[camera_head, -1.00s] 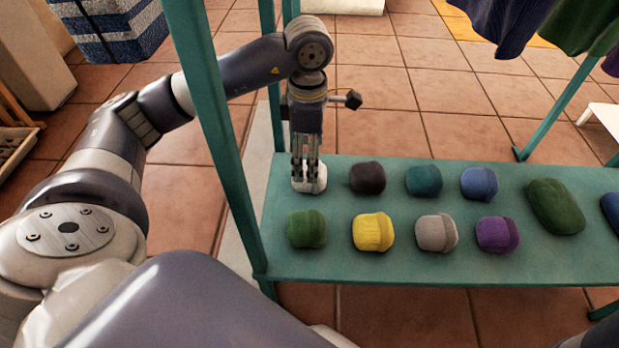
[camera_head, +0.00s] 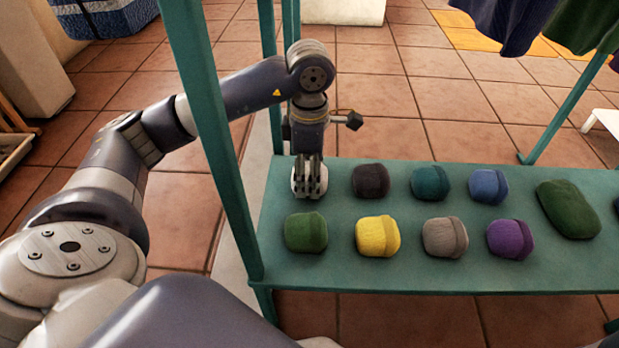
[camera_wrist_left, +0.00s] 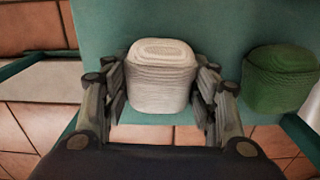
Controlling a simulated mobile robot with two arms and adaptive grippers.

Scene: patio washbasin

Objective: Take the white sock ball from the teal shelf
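The white sock ball (camera_wrist_left: 160,78) sits at the left end of the teal shelf (camera_head: 400,272). In the head view only small parts of it (camera_head: 297,184) show around the fingers. My left gripper (camera_head: 309,182) points down over it, one finger on each side. In the left wrist view the fingers (camera_wrist_left: 161,95) stand spread beside the sock ball, very close to its sides; firm contact cannot be made out. My right gripper is not in view.
Close by are a green sock ball (camera_head: 306,232), a black one (camera_head: 371,181) and a yellow one (camera_head: 377,237). Several others lie further right. A teal post (camera_head: 222,150) stands in front of my left arm. Clothes (camera_head: 500,22) hang at upper right.

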